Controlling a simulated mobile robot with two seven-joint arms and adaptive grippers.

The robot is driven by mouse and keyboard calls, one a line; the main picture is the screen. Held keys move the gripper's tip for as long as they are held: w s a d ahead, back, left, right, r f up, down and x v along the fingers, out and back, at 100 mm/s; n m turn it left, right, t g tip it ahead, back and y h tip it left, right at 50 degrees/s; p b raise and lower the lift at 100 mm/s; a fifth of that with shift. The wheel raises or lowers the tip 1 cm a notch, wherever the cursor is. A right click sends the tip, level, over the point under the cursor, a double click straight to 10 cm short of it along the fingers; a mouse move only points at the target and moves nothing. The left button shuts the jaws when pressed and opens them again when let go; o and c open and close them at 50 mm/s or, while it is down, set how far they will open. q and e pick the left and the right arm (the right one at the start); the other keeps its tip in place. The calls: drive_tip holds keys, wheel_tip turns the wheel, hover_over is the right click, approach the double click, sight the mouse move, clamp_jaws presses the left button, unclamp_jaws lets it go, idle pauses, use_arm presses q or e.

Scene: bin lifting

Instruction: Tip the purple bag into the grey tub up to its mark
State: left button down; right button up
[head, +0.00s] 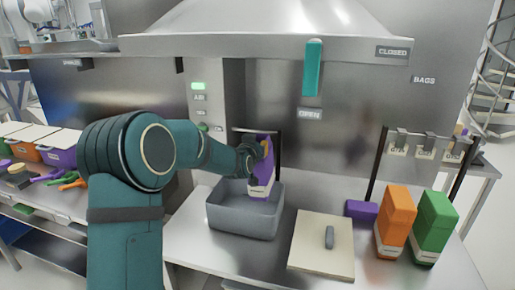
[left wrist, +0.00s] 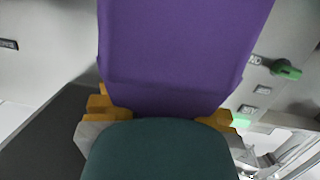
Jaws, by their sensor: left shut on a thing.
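The purple bag (head: 263,172) is held above the grey tub (head: 244,222), slightly tilted, with its lower end over the tub's opening. My left gripper (head: 262,150) is shut on the bag, its arm coming in from the left. In the left wrist view the bag (left wrist: 180,50) fills the middle, with the yellow fingers of the left gripper (left wrist: 165,112) on either side of it. My right gripper is in neither view.
A cream lid (head: 308,250) with a grey handle lies right of the tub. Orange (head: 396,224) and green (head: 434,228) bags stand at the right, by a purple block (head: 361,211). A hood with a teal handle (head: 312,68) hangs above. Coloured bins (head: 58,157) stand at left.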

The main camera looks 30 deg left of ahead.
use_arm(q)
drive_tip(key=shift+w+r+n+b, duration=0.1)
drive_tip(key=shift+r+n+b, duration=0.1)
drive_tip(key=shift+n+b, duration=0.75)
drive_tip(key=shift+d+f+n+h, duration=0.1)
drive_tip(key=shift+f+n+h, duration=0.2)
drive_tip(key=shift+n+h, duration=0.35)
drive_tip(key=shift+f+n+t, duration=0.3)
drive_tip(key=shift+n, duration=0.4)
drive_tip(key=shift+d+f+n+t+h, duration=0.1)
drive_tip(key=shift+f+n+t+h, duration=0.2)
drive_tip(key=shift+f+n, duration=0.95)
drive_tip(key=shift+f+n+t, duration=0.3)
drive_tip(key=shift+f+n, duration=1.15)
drive_tip(key=shift+f, duration=0.35)
drive_tip(key=shift+a+f+n+b, duration=0.2)
drive_tip(key=shift+f+n+b, duration=0.5)
drive_tip(key=shift+f+b, duration=0.6)
drive_tip(key=shift+f+n+h, duration=0.35)
drive_tip(key=shift+f+n, duration=0.35)
drive_tip(key=shift+f, duration=0.25)
idle(0.4)
